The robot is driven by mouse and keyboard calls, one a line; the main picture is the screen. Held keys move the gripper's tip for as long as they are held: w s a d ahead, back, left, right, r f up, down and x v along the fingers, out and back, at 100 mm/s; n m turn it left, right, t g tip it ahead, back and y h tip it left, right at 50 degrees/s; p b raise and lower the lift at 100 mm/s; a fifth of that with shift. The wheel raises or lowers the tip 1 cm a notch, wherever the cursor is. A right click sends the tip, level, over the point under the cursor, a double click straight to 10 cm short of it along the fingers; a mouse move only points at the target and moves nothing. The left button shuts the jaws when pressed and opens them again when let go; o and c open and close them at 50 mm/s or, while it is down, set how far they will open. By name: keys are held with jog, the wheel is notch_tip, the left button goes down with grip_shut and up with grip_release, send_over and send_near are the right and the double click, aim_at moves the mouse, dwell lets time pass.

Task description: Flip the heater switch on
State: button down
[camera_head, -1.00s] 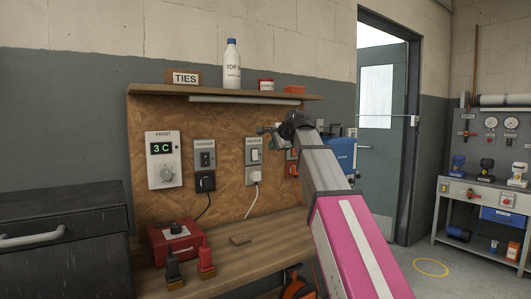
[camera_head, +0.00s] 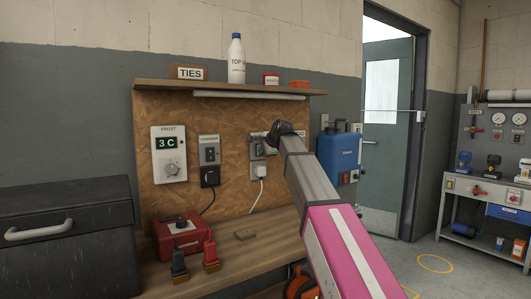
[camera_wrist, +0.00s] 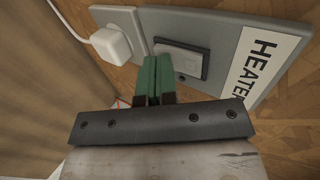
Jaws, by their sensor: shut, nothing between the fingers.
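The heater switch plate (camera_wrist: 227,38) fills the upper part of the wrist view, with a white label reading HEATER (camera_wrist: 262,66). Its rocker switch (camera_wrist: 182,59) sits in a dark frame, and a white plug (camera_wrist: 112,44) is in the socket beside it. My gripper (camera_wrist: 153,62) is shut and empty, its green fingertips close beside the rocker; I cannot tell whether they touch it. In the head view the heater plate (camera_head: 255,153) is partly hidden behind my gripper and wrist. The rocker's on or off position is not clear.
Left of the heater are the charger switch plate (camera_head: 209,150) and a frost thermostat reading 3 C (camera_head: 168,154). A shelf (camera_head: 215,88) with a bottle runs above. A red charger box (camera_head: 180,238) stands on the bench. A blue unit (camera_head: 339,158) hangs to the right.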

jog(key=shift+w+a, duration=0.1)
jog(key=shift+w, duration=0.05)
dwell(0.3)
jog(key=shift+r, duration=0.8)
